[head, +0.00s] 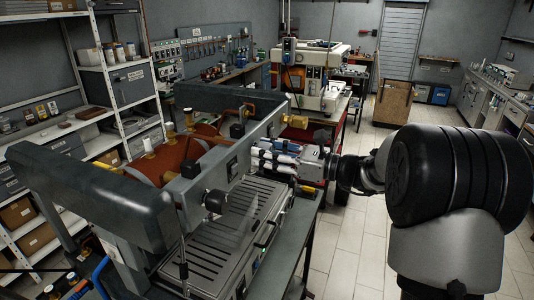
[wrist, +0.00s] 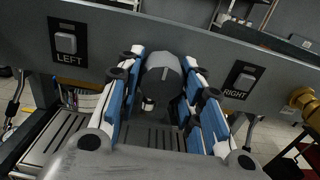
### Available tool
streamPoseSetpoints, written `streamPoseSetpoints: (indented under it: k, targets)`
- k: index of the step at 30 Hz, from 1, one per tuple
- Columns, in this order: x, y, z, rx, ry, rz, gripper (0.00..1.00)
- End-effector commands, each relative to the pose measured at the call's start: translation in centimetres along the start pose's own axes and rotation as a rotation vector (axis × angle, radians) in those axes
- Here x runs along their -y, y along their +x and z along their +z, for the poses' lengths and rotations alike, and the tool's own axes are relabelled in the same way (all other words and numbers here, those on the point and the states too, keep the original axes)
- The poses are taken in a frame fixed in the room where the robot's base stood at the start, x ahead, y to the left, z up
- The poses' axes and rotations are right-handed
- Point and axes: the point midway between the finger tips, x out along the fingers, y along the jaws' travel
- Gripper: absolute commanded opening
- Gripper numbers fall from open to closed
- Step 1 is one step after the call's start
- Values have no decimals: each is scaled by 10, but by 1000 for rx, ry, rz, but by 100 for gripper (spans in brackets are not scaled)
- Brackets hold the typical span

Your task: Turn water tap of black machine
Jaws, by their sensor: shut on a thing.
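The black machine (head: 95,190) stands open in the head view, with red-brown boilers (head: 178,150) inside. In the wrist view, its grey front panel (wrist: 205,52) carries a switch marked LEFT and one marked RIGHT. The dark round water tap knob (wrist: 162,72) is between these switches. My gripper (wrist: 160,84) has its blue and white fingers on both sides of this knob and is shut on it. In the head view my gripper (head: 270,155) reaches the panel from the right, and the held knob cannot be made out there. Another black knob (head: 215,201) sits nearer on the panel, apart from my gripper.
A slatted drip tray (head: 222,228) lies below the panel. A yellow brass fitting (head: 297,121) sticks out at the machine's far end. Metal shelves (head: 120,80) stand at the left, another machine (head: 312,75) behind. Tiled floor (head: 355,245) is open at the right.

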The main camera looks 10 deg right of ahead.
Motion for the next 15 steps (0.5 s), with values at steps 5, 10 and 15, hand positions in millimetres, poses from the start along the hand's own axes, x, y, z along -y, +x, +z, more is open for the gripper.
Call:
streamPoseSetpoints:
  k: [5,10,15]
  targets:
    - [0,0,-1,0,-31,0,10]
    - [1,0,-2,0,-112,0,10]
    - [1,0,-3,1,-244,-1,10]
